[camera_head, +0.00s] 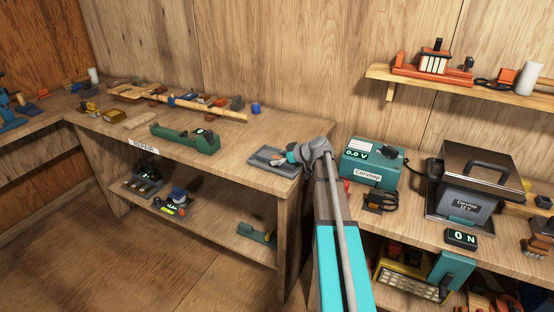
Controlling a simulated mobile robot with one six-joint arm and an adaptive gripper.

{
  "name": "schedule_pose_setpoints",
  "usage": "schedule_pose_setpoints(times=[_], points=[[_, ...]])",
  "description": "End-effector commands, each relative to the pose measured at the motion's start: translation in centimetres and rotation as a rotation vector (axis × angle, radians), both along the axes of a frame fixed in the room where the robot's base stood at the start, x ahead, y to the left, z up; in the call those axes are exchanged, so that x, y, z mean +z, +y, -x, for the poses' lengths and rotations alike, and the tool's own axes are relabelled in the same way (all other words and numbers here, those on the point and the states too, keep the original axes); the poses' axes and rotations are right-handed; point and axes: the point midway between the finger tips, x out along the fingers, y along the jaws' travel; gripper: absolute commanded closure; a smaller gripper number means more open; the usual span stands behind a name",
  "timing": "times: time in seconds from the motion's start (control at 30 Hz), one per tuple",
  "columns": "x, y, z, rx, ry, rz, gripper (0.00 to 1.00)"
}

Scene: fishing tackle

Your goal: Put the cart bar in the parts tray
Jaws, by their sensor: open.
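A shallow grey tray (262,160), which looks like the parts tray, lies at the right end of the middle bench. My gripper (288,157) is low over the right side of this tray, at the end of my teal arm. It is open. Its fingers and wrist cover part of the tray, and what lies under them is hidden. I cannot pick out the cart bar for certain. Small dark shapes show inside the tray, too small to name.
A green device (186,138) stands left of the tray, with bare wood between. A long wooden rod (203,107) lies behind it. Right of my arm stand a teal meter box (372,166) and a dark lidded machine (470,180). A wall shelf (480,92) hangs above.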

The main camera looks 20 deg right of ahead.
Motion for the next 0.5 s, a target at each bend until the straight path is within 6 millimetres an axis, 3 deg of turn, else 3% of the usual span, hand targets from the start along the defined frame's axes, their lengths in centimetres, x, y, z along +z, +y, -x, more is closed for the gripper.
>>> schedule_pose_setpoints(times=[0.5], points=[[0.83, -0.61, 0.79, -0.002, 0.0, 0.0, 0.0]])
